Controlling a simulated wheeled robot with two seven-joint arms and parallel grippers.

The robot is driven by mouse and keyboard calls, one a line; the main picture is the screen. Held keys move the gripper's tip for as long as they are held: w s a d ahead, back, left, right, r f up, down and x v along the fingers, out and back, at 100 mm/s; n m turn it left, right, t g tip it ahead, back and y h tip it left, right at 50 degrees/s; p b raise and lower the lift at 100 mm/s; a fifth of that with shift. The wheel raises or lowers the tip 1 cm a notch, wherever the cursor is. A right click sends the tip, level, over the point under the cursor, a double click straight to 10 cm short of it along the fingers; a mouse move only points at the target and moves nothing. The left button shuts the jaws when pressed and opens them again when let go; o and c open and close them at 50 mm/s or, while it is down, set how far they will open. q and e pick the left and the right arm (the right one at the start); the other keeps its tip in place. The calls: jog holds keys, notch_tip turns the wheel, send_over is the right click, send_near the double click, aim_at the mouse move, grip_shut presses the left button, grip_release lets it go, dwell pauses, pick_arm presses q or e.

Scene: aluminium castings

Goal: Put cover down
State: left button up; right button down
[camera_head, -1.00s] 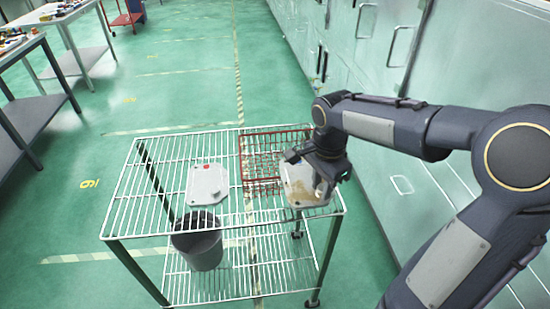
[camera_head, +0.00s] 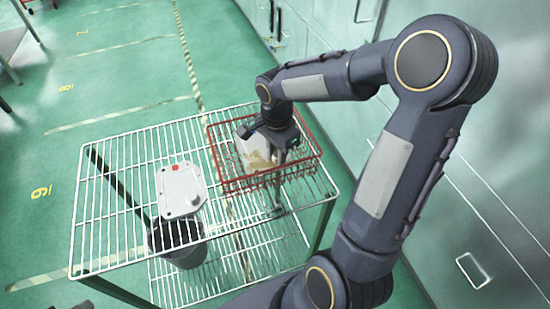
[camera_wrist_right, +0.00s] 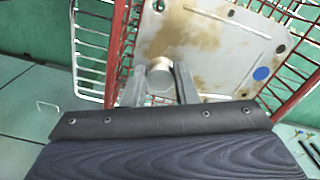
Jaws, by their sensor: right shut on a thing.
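My right gripper (camera_head: 277,148) is shut on the round knob (camera_wrist_right: 160,74) of a pale grey cover (camera_head: 252,152) with brown stains. In the right wrist view, the cover (camera_wrist_right: 230,45) shows corner holes and a blue dot. The cover is within the outline of the red wire basket (camera_head: 248,184), whose red bars (camera_wrist_right: 117,55) show on both sides of it in the wrist view. I cannot tell whether the cover touches the basket floor. A second grey cover (camera_head: 181,190) with a red dot lies on the wire shelf to the left. My left gripper is out of view.
The basket stands at the far right of the white wire shelf (camera_head: 125,165). A dark grey bucket (camera_head: 187,257) is on the lower level. A pale green cabinet wall (camera_head: 425,195) runs along the right. The shelf's left part is mostly clear.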

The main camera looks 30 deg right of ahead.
jog(key=shift+f, duration=1.8)
jog(key=c, duration=1.4)
grip_release()
jog(key=shift+f, duration=0.1)
jog(key=shift+c, duration=0.2)
notch_tip(320, 180, up, 12)
jog(key=shift+f, duration=0.1)
jog(key=shift+s+a+r, duration=0.1)
jog(key=shift+s+r, duration=0.1)
jog(key=shift+r, duration=0.1)
jog(key=s+a+n+t+y, duration=0.2)
jog(key=s+a+n, duration=0.2)
jog(key=s+n, duration=0.3)
jog(key=s+a+n+t+y, duration=0.1)
jog(key=s+a+n+t, duration=0.2)
jog(key=s+n, duration=0.4)
jog(key=shift+s+a+r+n+t+y, duration=0.15)
jog(key=shift+s+a+n+t+y, duration=0.3)
jog(key=shift+s, duration=0.6)
